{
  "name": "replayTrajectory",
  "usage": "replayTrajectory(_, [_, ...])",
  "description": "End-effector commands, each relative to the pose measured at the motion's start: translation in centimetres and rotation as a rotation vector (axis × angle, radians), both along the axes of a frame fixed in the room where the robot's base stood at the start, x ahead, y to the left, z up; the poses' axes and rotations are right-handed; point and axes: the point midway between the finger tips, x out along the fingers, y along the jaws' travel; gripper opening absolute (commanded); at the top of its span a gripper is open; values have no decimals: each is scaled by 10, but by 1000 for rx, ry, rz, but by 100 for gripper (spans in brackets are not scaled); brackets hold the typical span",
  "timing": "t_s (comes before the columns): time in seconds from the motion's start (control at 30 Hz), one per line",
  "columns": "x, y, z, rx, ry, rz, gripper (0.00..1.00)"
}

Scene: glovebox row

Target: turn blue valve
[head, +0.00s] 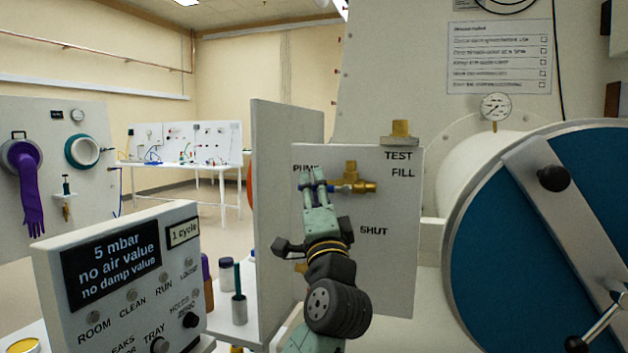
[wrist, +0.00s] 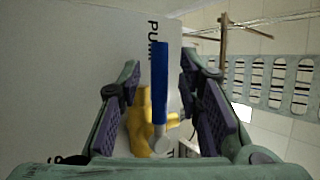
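The blue valve is a brass body (head: 352,178) with a blue lever, on a grey panel (head: 395,262) marked PUMP, TEST, FILL and SHUT. In the wrist view the blue lever (wrist: 160,82) stands between my two fingers, beside the PUMP lettering, with the brass body (wrist: 140,125) behind its lower end. My gripper (head: 313,180) is in front of the panel, just left of the brass body. Its fingers are apart on either side of the lever, with gaps showing. In the head view my fingers hide most of the lever.
A round blue door (head: 500,250) with a bar and black knob fills the right side. A control box (head: 115,280) with a display stands at lower left. Bottles (head: 226,275) stand on a white shelf behind it. A pressure gauge (head: 496,106) is above right.

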Motion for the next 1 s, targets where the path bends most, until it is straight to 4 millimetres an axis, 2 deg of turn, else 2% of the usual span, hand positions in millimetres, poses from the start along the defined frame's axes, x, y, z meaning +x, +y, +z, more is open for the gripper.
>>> replayTrajectory(0.37, [7, 1, 4, 1, 0, -1, 32])
replayTrajectory(0.87, [7, 1, 4, 0, 0, -1, 0])
replayTrajectory(1.0, [7, 1, 3, 0, 0, -1, 0])
